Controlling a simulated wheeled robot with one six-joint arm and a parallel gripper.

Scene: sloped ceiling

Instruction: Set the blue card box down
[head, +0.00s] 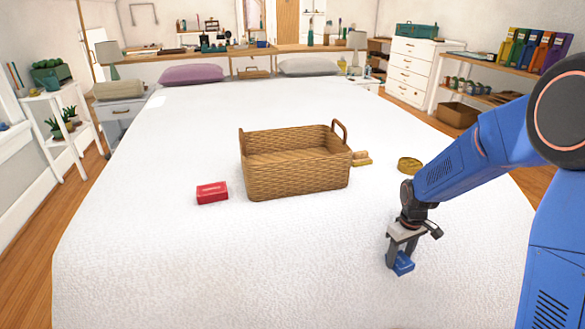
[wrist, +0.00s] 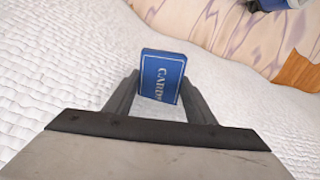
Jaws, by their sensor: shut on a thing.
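The blue card box (wrist: 162,76) is small, with white lettering, and sits between the fingers of my gripper (wrist: 160,98) in the wrist view. In the head view my gripper (head: 402,256) is at the right front of the bed, shut on the blue card box (head: 403,264), which shows below the fingers. The box is close over the white bedspread (head: 300,260). I cannot tell whether it touches the bedspread.
A wicker basket (head: 300,183) stands mid-bed, apparently empty. A red box (head: 212,193) lies to its left. A wooden item (head: 361,159) and a round yellowish tin (head: 410,165) lie to its right. The bed's front is clear.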

